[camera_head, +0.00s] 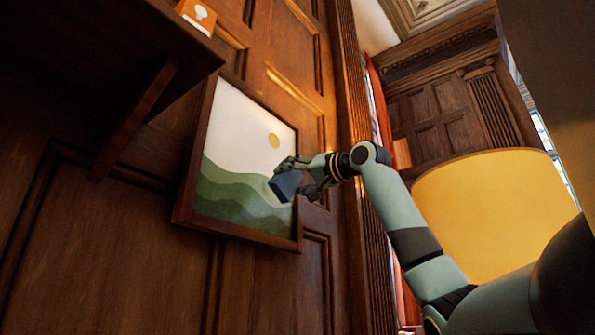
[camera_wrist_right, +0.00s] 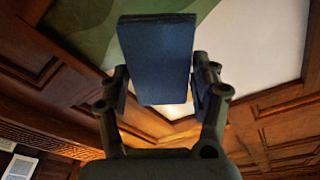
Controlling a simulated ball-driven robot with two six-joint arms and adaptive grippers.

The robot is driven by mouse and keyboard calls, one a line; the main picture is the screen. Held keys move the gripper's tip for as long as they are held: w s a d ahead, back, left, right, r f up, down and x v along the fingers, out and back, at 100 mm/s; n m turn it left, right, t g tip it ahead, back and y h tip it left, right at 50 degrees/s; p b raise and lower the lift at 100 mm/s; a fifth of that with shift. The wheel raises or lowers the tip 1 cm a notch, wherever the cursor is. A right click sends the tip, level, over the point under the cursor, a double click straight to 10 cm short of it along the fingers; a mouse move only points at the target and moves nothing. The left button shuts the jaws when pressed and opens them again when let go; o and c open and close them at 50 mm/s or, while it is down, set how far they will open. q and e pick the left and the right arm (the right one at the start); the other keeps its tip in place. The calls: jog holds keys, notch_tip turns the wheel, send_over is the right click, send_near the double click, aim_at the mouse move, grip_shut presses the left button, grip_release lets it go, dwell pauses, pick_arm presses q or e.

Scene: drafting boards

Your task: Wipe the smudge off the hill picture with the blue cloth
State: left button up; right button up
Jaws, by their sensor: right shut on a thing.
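The hill picture (camera_head: 240,135) hangs on the wooden wall in a dark frame, with green hills, a pale sky and a yellow sun. My right gripper (camera_head: 298,182) is shut on the blue cloth (camera_head: 286,184), a folded dark blue block, at the picture's right side. In the right wrist view the cloth (camera_wrist_right: 157,60) sits between the fingers of my right gripper (camera_wrist_right: 160,90), in front of the picture (camera_wrist_right: 245,45). I cannot tell whether the cloth touches the picture. I see no smudge; the cloth and gripper hide part of the picture. My left gripper is not in view.
A dark wooden shelf (camera_head: 95,60) juts from the wall at the upper left, with a bracket below it. An orange and white box (camera_head: 197,16) stands on its end. A large yellow rounded thing (camera_head: 500,210) is at the right, behind my right arm.

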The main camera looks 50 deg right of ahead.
aim_at(263, 189)
jog(key=shift+d+f+m+b, duration=0.3)
jog(key=shift+d+m, duration=0.05)
jog(key=shift+m, duration=0.05)
jog(key=shift+s+r+m, duration=0.1)
jog(key=shift+m, duration=0.2)
jog(key=shift+a+r+m, duration=0.15)
jog(key=shift+a+m, duration=0.05)
jog(key=shift+m, duration=0.2)
jog(key=shift+w+r, duration=0.1)
jog(key=shift+w, duration=0.3)
jog(key=w+p, duration=0.2)
jog(key=w, duration=0.1)
jog(key=shift+w+a+p, duration=0.15)
jog(key=shift+w+p, duration=0.15)
jog(key=shift+w, duration=0.05)
jog(key=shift+w+p, duration=0.35)
jog(key=shift+w, duration=0.35)
jog(key=shift+w+a+p, duration=0.1)
jog(key=shift+w+p, duration=0.65)
jog(key=shift+w, duration=0.25)
